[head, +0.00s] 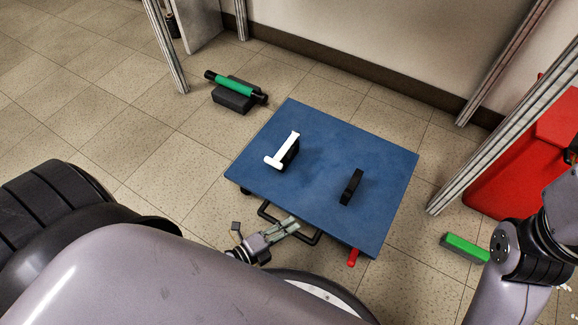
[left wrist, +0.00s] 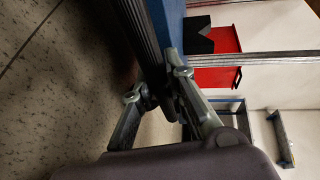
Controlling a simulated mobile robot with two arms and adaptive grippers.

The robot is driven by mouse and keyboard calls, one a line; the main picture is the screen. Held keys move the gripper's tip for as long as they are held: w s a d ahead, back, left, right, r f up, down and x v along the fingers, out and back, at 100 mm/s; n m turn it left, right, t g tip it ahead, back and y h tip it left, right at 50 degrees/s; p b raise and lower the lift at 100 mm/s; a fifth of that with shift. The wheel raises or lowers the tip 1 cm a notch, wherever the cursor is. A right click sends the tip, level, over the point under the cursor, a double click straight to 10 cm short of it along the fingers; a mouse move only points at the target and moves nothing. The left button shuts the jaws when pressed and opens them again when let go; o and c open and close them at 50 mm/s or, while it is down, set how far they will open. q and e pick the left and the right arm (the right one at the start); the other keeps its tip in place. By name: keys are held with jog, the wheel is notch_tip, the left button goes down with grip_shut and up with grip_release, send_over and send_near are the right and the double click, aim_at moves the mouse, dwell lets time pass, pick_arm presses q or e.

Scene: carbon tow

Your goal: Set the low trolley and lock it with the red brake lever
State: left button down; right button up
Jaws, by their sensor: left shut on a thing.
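The low trolley (head: 330,150) has a flat blue deck and stands on the tiled floor in front of me. A black bar handle (head: 268,214) sticks out from its near edge. The red brake lever (head: 353,257) shows at the near right edge of the deck. My left gripper (head: 290,228) is shut on the bar handle, away to the left of the red lever. In the left wrist view its fingers (left wrist: 160,95) are close around a dark bar beside the blue deck edge (left wrist: 172,20), partly in shadow. My right gripper does not show.
On the deck are a white angled piece (head: 281,158) by a black block and a second black block (head: 351,187). A green roller (head: 232,84) rests on a dark block behind left. A green block (head: 464,246) and red cabinet (head: 520,160) are right. Metal posts (head: 500,130) stand behind.

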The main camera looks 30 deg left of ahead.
pick_arm(q)
jog(key=shift+f, duration=0.1)
jog(key=c, duration=1.6)
grip_release()
jog(key=shift+o, duration=0.2)
